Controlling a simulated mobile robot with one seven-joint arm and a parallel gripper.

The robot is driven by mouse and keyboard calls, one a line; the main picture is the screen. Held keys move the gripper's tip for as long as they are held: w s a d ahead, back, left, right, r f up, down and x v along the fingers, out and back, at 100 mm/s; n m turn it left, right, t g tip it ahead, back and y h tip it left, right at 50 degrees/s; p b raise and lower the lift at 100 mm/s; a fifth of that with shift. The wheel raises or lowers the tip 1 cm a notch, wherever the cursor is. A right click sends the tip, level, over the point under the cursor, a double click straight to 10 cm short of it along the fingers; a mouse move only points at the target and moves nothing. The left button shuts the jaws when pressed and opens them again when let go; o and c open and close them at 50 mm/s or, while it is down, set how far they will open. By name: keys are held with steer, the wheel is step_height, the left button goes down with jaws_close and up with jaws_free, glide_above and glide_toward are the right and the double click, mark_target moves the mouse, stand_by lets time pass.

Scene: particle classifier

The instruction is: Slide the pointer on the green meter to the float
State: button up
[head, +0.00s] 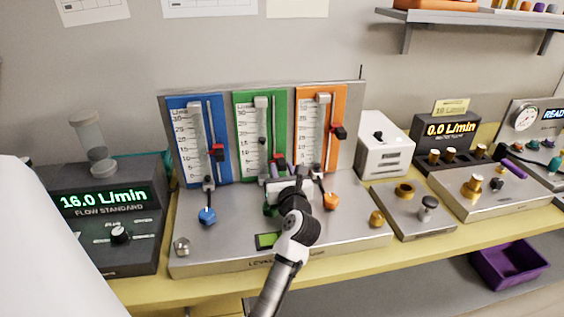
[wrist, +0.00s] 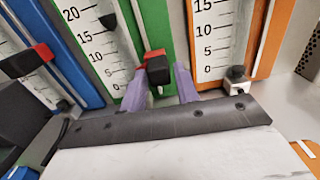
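The green meter (head: 284,108) stands between a blue and an orange one on a metal stand. Its dark float (wrist: 108,21) sits in the clear tube, also seen in the head view (head: 262,143). Its red and black pointer (wrist: 157,68) is on the rail right of the scale, lower than the float. My gripper (wrist: 159,72) has purple fingers, one on each side of the pointer, apart from each other. A narrow gap seems to show beside the pointer; firm contact cannot be made out. In the head view my gripper (head: 270,165) partly hides the meter's lower end.
The blue meter's pointer (head: 217,152) is close on the left, the orange meter's pointer (head: 338,132) on the right. Blue (head: 207,215) and orange (head: 331,201) knobs stand on the base in front. A white box (head: 385,158) stands right of the stand.

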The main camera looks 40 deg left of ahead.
steer(key=shift+x, duration=0.8)
steer(key=shift+c, duration=0.3)
jaws_close()
step_height(320, 180, up, 7)
steer(key=p, duration=0.4)
steer(key=shift+f, duration=0.2)
steer(key=shift+o, duration=0.3)
jaws_free()
